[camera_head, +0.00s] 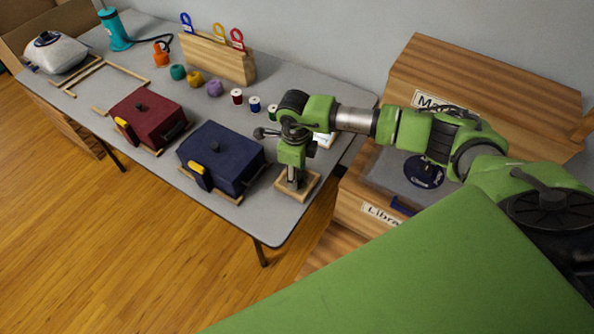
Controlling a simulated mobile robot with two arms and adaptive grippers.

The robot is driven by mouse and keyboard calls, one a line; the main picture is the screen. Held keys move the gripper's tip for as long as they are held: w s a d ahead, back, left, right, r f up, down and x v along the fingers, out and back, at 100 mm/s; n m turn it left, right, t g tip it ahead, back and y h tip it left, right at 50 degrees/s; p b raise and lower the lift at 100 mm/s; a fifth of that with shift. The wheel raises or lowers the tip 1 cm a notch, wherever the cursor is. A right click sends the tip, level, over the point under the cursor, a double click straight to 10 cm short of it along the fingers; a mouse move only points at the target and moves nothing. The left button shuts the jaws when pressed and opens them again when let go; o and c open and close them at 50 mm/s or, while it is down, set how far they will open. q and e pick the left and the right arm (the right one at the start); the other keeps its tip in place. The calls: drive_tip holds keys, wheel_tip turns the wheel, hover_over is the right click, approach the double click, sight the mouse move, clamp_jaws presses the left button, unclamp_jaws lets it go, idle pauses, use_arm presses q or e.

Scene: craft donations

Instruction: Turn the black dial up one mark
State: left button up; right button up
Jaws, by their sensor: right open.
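My right gripper (293,176) is open and points down at the near right corner of the grey table (225,205). It is above or inside a small wooden square frame (311,186); I cannot tell if it touches anything there. I cannot tell which is the black dial, and no marks are readable. My left gripper is not in view.
A wooden rack (219,60) with coloured loops, yarn balls and thread spools stands along the back. A teal tool (114,31) and a white rounded item (54,53) are at the far left. Wooden crates (480,75) stand right of the table. The table's front strip is clear.

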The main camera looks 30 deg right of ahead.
drive_tip(key=shift+c, duration=1.1)
drive_tip(key=c, duration=0.9)
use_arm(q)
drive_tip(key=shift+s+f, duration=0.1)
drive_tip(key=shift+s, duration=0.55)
use_arm(e)
drive_tip(key=shift+o, duration=0.2)
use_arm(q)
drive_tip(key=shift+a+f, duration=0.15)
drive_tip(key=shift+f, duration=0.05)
use_arm(e)
drive_tip(key=shift+m, duration=0.4)
drive_tip(key=m+b, duration=0.1)
drive_tip(key=m, duration=0.1)
drive_tip(key=shift+a+m, duration=0.1)
drive_tip(key=shift+m, duration=0.3)
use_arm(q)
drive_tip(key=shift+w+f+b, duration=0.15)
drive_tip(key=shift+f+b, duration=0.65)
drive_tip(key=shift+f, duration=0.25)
use_arm(e)
drive_tip(key=shift+m+g, duration=0.3)
drive_tip(key=shift+m, duration=2.3)
drive_tip(key=shift+w, duration=0.1)
